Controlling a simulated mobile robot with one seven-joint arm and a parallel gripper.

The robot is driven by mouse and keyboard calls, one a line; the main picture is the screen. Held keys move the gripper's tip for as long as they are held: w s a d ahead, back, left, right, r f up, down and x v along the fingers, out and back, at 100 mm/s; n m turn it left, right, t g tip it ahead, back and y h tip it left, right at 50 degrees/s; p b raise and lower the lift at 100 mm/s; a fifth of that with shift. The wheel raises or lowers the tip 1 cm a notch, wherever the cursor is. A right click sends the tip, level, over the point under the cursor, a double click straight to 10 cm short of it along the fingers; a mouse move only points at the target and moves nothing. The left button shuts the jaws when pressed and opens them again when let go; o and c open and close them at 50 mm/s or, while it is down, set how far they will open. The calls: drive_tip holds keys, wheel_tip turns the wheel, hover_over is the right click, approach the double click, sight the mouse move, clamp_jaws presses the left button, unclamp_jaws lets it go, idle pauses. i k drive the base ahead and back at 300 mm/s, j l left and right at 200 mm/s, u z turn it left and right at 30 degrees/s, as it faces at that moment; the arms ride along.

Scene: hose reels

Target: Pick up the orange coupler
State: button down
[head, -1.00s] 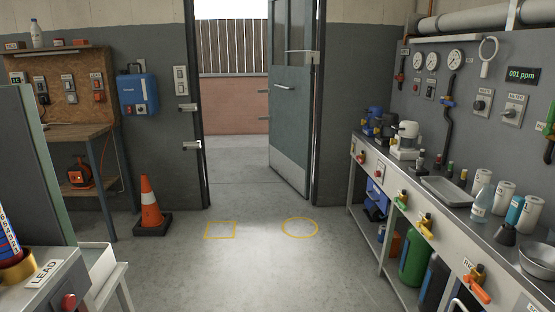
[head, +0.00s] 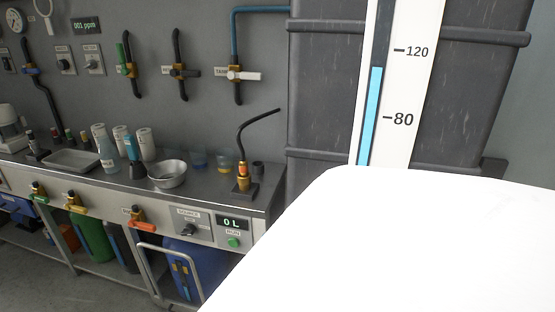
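I cannot tell for sure which thing is the orange coupler. A brass fitting with an orange band (head: 243,172) stands upright on a dark block at the right end of the bench, with a black hose (head: 257,122) rising from it. An orange-handled brass valve (head: 139,218) is on the bench front. My gripper is not in view. A large white shape (head: 410,245), which may be part of my arm, hides the lower right.
The steel bench (head: 215,190) holds a tray (head: 71,160), a metal bowl (head: 166,174), bottles and cups. A dark tank (head: 325,90) with a level gauge (head: 400,90) stands right of it. A bent metal rail (head: 160,262) sticks out in front.

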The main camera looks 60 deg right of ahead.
sight(243, 162)
drive_tip(key=z, duration=1.35)
drive_tip(key=i+j+z, duration=0.2)
drive_tip(key=i+j, duration=0.1)
drive_tip(key=j, duration=0.25)
drive_tip(key=i+j+u, duration=0.1)
drive_tip(key=j, duration=0.2)
